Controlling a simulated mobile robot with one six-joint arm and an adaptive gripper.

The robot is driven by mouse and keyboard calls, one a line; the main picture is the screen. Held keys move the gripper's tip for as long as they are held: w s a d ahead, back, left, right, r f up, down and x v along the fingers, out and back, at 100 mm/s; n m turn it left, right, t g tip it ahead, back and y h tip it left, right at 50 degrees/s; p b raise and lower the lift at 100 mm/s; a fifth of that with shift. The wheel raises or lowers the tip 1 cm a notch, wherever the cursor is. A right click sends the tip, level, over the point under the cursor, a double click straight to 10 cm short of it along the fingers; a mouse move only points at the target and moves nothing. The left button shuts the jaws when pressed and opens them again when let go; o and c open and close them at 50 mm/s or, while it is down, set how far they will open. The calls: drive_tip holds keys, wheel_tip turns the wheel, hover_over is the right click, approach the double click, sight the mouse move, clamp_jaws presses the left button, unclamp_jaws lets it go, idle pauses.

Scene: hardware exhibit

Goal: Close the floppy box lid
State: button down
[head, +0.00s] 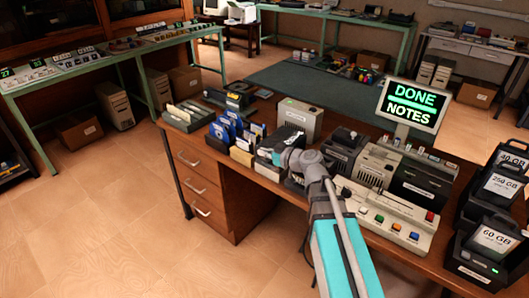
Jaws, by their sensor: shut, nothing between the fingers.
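Blue floppy disks (228,127) stand in an open box on the wooden desk, left of my gripper. A second low box with a pale front (268,170) sits just right of them, and my gripper covers part of it. I cannot tell for certain which box is the floppy box or how its lid stands. My gripper (279,157) is shut and empty. It is low over the desk, at or just above this second box; whether it touches the box is too small to tell. My arm reaches in from the lower right and hides the desk behind it.
A beige drive unit (299,119) stands behind my gripper. To the right are dark and beige devices, a panel with coloured buttons (393,226) and a screen reading "DONE NOTES" (412,106). A card tray (188,115) is at the left. The floor at the front left is clear.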

drive_tip(key=p+v, duration=0.2)
drive_tip(key=v, duration=0.8)
drive_tip(key=shift+s+a+r, duration=0.1)
drive_tip(key=shift+s+a, duration=0.05)
drive_tip(key=shift+s, duration=0.05)
drive_tip(key=s+f+m+g+h+p, duration=0.4)
drive_tip(key=s+f+g+h, duration=0.1)
drive_tip(key=s+f+g, duration=0.1)
drive_tip(key=s+d+m+g+h+p, duration=0.3)
drive_tip(key=s+d+m+g+h, duration=0.1)
drive_tip(key=s+d+m+h, duration=0.1)
drive_tip(key=shift+s+d+f+m+h+p, duration=0.2)
drive_tip(key=shift+s+d+m+h+p, duration=0.15)
drive_tip(key=shift+d+m+h, duration=0.65)
drive_tip(key=shift+w+d+y, duration=0.1)
drive_tip(key=shift+d+y, duration=0.1)
drive_tip(key=shift+y, duration=0.1)
idle(0.6)
